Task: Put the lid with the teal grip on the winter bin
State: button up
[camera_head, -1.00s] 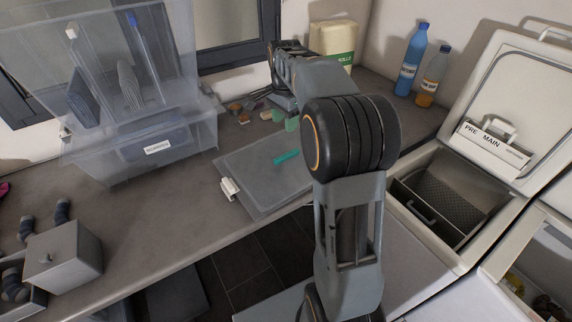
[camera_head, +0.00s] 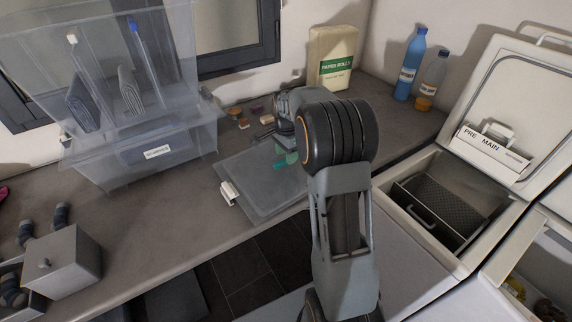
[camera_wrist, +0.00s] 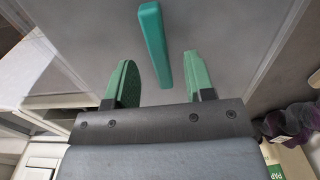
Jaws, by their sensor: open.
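The flat translucent grey lid (camera_head: 252,192) lies on the counter, with a white clip (camera_head: 229,194) at its left edge. Its teal grip (camera_wrist: 153,40) is an upright bar, partly hidden by my arm in the head view. My gripper (camera_wrist: 160,62) is open above the lid, its green fingers on either side of the grip's near end in the wrist view. The grip looks free of the fingers; the height gap is unclear. A clear bin (camera_head: 190,139) stands at the left of the counter with a small white label too blurred to read; dark folded things show through its plastic.
Small loose items (camera_head: 240,117) lie behind the lid. A paper rolls pack (camera_head: 333,62) and two bottles (camera_head: 411,66) stand at the back. An open toploader (camera_head: 450,205) is at the right. A grey box (camera_head: 62,262) sits at the front left.

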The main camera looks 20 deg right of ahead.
jog(key=shift+f, duration=1.1)
jog(key=shift+c, duration=0.2)
grip_shut()
